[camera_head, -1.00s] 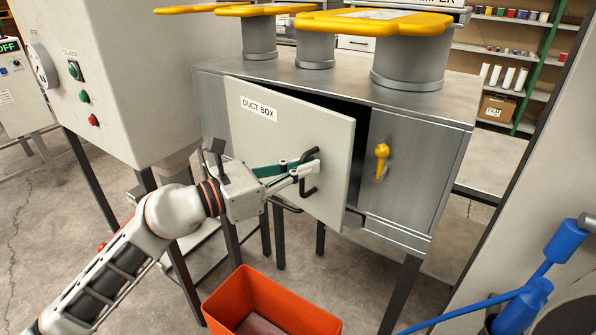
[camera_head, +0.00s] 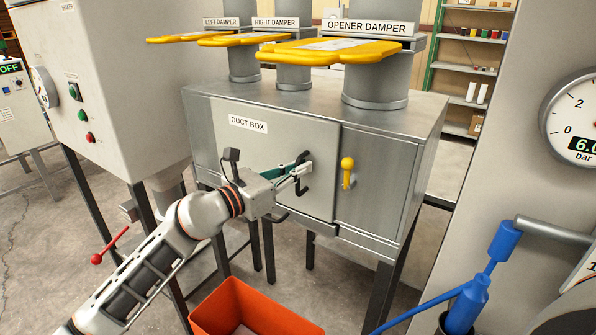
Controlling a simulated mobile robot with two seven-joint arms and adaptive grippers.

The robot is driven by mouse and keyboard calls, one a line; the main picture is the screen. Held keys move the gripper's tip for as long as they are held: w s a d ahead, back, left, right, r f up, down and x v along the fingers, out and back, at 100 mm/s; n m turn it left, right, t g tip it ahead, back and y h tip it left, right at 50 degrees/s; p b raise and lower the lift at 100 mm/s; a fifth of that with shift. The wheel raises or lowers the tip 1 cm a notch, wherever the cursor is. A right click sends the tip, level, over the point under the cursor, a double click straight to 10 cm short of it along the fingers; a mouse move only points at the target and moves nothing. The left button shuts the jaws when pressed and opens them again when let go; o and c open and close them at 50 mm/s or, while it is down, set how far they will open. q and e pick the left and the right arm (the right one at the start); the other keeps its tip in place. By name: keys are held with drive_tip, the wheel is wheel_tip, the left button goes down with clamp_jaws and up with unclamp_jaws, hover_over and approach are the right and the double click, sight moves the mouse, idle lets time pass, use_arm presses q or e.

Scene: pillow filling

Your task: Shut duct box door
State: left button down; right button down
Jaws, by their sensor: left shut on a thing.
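The duct box door (camera_head: 235,146) is a light grey panel labelled "DUCT BOX" on the front of the metal duct box (camera_head: 408,150). It lies about flush with the box front, with no dark gap showing at its right edge. My left gripper (camera_head: 300,172) is at the black door handle (camera_head: 304,182) near the door's right edge, its fingers shut on it. A yellow latch handle (camera_head: 347,172) stands upright on the fixed panel just right of the door. My right gripper is not in view.
Yellow damper handles (camera_head: 330,50) stick out above the box. A grey control cabinet (camera_head: 105,80) stands at the left. An orange bin (camera_head: 255,310) is on the floor below. A panel with a pressure gauge (camera_head: 580,120) and a blue tool (camera_head: 467,300) are at the right.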

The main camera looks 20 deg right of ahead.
use_arm(q)
drive_tip(key=shift+r, duration=0.15)
drive_tip(key=c, duration=2.2)
unclamp_jaws()
drive_tip(key=shift+w, duration=0.1)
drive_tip(key=shift+c, duration=0.2)
drive_tip(key=shift+o, duration=0.3)
drive_tip(key=v, duration=1.2)
